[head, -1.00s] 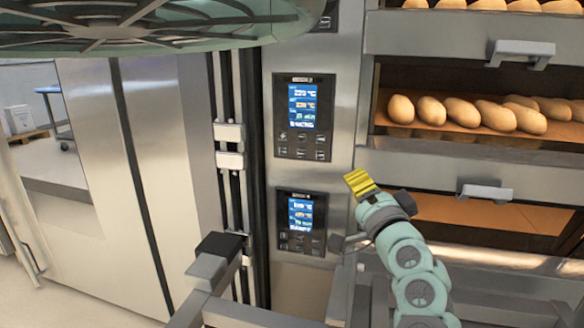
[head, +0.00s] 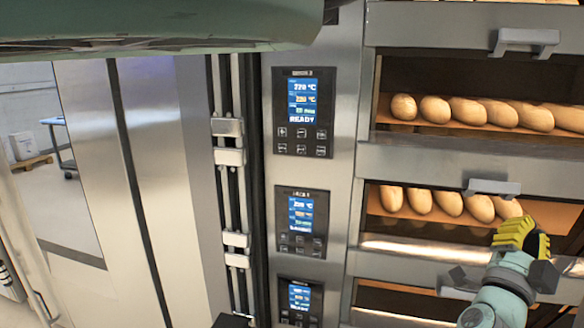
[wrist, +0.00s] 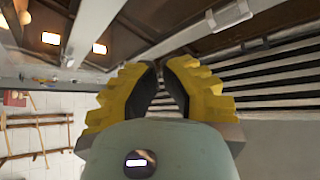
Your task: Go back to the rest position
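My gripper (head: 521,238) is at the lower right in the head view, in front of the oven's middle deck. It has yellow ribbed fingers on a pale green wrist. In the wrist view the two fingers (wrist: 161,78) stand a little apart, with background showing through the gap. Nothing is held between them. In the head view it overlaps the right end of the row of loaves (head: 449,202) in the middle deck; I cannot tell how far in front it is.
Loaves (head: 470,111) also lie in the upper deck. Steel handles (head: 524,40) and (head: 492,187) stick out from the deck fronts. Control panels (head: 303,112) line a column left of the decks. Open floor (head: 75,222) shows at the left.

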